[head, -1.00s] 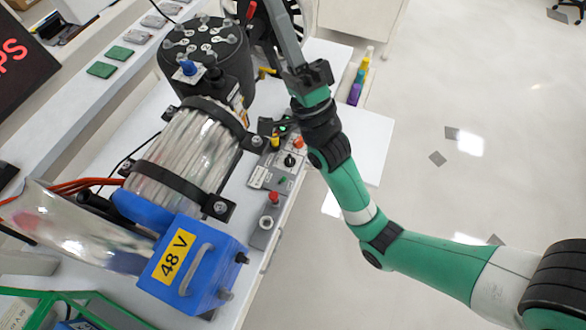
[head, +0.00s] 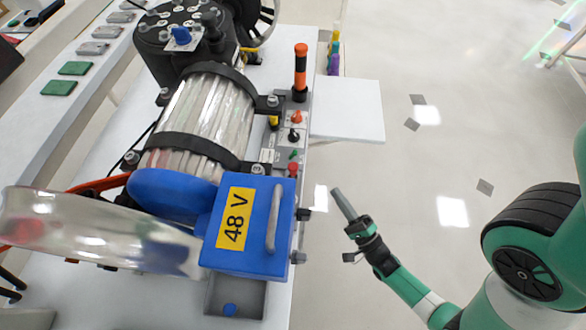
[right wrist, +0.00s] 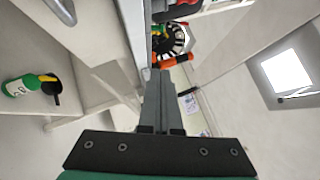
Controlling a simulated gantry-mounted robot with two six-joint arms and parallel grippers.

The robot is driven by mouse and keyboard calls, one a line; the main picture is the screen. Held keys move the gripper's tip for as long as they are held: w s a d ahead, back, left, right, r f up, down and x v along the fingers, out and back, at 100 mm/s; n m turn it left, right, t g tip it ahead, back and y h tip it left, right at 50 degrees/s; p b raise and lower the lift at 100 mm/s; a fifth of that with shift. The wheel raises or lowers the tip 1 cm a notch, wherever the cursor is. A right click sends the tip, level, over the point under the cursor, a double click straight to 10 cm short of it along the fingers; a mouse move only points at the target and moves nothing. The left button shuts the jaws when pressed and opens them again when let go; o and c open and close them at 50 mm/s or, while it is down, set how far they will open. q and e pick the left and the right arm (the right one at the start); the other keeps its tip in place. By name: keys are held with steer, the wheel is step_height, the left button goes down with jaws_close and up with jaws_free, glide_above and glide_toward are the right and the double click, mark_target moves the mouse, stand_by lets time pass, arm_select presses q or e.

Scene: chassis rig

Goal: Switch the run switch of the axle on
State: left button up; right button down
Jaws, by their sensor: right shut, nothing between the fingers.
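The axle rig is on the bench in the head view, with a clear ribbed housing (head: 205,115) between a black drum (head: 175,60) and a blue 48 V box (head: 250,240). A narrow grey control panel along its right edge carries an orange knob (head: 296,117), a black knob (head: 294,135), a small green switch (head: 293,154) and a red button (head: 293,169). I cannot tell which is the run switch or its position. My right gripper (head: 338,192) is shut and empty, right of the blue box, apart from the panel. It also shows in the right wrist view (right wrist: 158,88). My left gripper is not in view.
An orange-and-black handle (head: 300,70) stands upright at the panel's far end. A white shelf (head: 347,110) juts out right of the bench. Open floor lies on the right.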

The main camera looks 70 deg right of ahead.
glide_toward(293, 155)
steer(key=shift+w+d+r, duration=0.8)
steer(key=shift+w+d, duration=1.45)
steer(key=shift+d, duration=0.2)
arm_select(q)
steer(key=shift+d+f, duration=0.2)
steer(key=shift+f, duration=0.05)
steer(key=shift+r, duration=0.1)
